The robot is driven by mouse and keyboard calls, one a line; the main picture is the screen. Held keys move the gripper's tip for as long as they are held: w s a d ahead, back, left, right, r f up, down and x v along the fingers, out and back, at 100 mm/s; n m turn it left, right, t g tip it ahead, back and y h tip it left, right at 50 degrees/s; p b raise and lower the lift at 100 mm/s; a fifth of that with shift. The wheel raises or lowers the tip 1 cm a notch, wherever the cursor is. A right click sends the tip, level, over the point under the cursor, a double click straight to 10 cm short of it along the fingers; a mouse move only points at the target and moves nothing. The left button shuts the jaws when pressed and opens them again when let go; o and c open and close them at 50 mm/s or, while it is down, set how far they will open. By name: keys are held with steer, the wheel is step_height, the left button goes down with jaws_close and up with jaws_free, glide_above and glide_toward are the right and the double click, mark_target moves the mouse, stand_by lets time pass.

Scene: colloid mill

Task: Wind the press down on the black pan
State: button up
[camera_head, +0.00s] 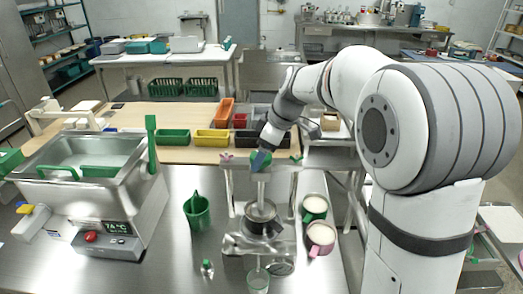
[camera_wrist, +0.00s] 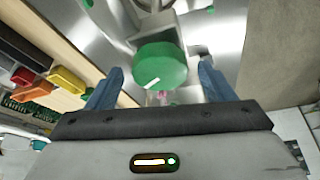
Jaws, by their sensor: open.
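The press (camera_head: 228,180) stands on the steel bench in the head view, with a vertical screw running down from its crossbar. The black pan (camera_head: 265,227) sits low in the press under the screw. A round green knob with a white mark (camera_wrist: 160,66) tops the screw. My gripper (camera_head: 262,160) is at the knob, coming from above. In the wrist view its blue fingers (camera_wrist: 160,75) are open, one on each side of the knob, with gaps visible. The knob is partly hidden by my fingers in the head view.
Two mugs with pale contents, green (camera_head: 315,208) and pink (camera_head: 321,238), stand right of the press. A green jug (camera_head: 197,212) and a steel bath (camera_head: 84,170) stand left. Coloured bins (camera_head: 212,137) line the wooden shelf behind.

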steer(key=c, duration=0.9)
steer(key=shift+a, duration=0.2)
steer(key=shift+c, duration=0.5)
steer(key=shift+d, duration=0.15)
steer(key=shift+f, duration=0.1)
